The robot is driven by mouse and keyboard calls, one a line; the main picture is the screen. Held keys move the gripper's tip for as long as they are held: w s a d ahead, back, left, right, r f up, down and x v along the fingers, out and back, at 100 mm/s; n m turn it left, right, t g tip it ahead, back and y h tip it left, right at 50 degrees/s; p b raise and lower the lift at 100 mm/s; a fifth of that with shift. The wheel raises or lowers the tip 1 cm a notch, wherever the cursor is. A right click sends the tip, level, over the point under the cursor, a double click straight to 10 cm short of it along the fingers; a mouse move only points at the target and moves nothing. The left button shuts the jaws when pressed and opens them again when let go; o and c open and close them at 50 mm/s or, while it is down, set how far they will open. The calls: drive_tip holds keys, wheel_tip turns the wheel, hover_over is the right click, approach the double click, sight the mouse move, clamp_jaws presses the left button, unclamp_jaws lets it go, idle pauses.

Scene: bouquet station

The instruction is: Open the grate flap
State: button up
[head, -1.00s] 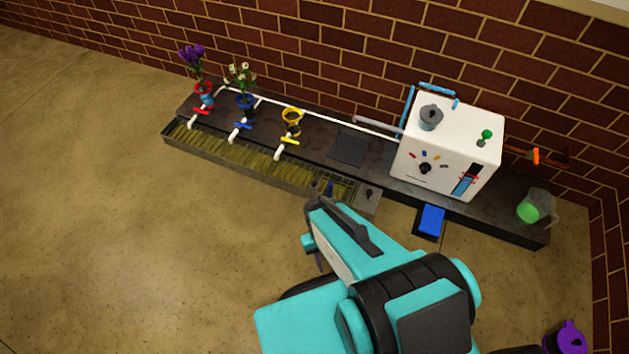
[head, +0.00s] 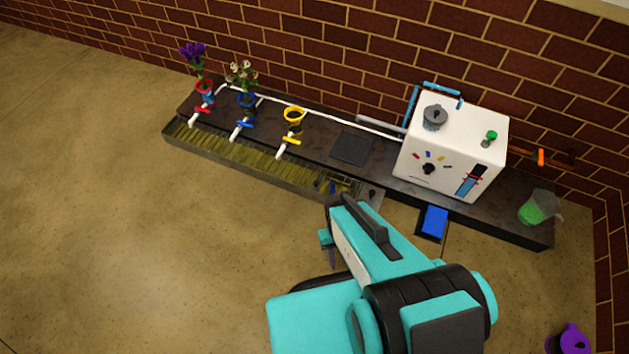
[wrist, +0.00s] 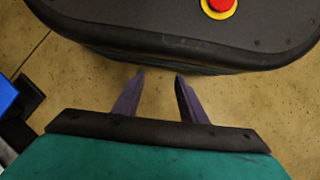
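The slatted yellow-brown grate (head: 240,158) runs along the front of the dark bench. At its right end is a darker section with a small blue part, beside a grey panel with a dark knob (head: 372,193). My arm partly covers this end. I cannot make out the flap's outline or whether it is raised. My gripper (wrist: 160,75) is open and empty in the wrist view, its two purple fingers apart above the floor and pointing towards my own base. In the head view the gripper (head: 331,254) is in front of the grate's right end, apart from it.
A white machine (head: 450,145) with a dial stands on the bench (head: 400,185). A blue pedal-like block (head: 433,222) sits at its front. Vases with flowers (head: 204,88), coloured taps and a green container (head: 536,207) are also there. A purple pot (head: 572,340) is lower right. Floor on the left is clear.

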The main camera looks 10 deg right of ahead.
drive_tip(key=w+f+t+b, duration=0.1)
drive_tip(key=w+f+b, duration=0.3)
drive_tip(key=w, duration=0.6)
wheel_tip(320, 180, up, 8)
drive_tip(key=n+t+b, duration=0.2)
drive_tip(key=t+b, duration=0.1)
drive_tip(key=b, duration=1.3)
hover_over(316, 182)
drive_tip(key=shift+f, duration=0.2)
wheel_tip(316, 182, down, 14)
drive_tip(key=b, duration=0.5)
drive_tip(key=shift+b, duration=0.35)
drive_tip(key=shift+r, duration=0.1)
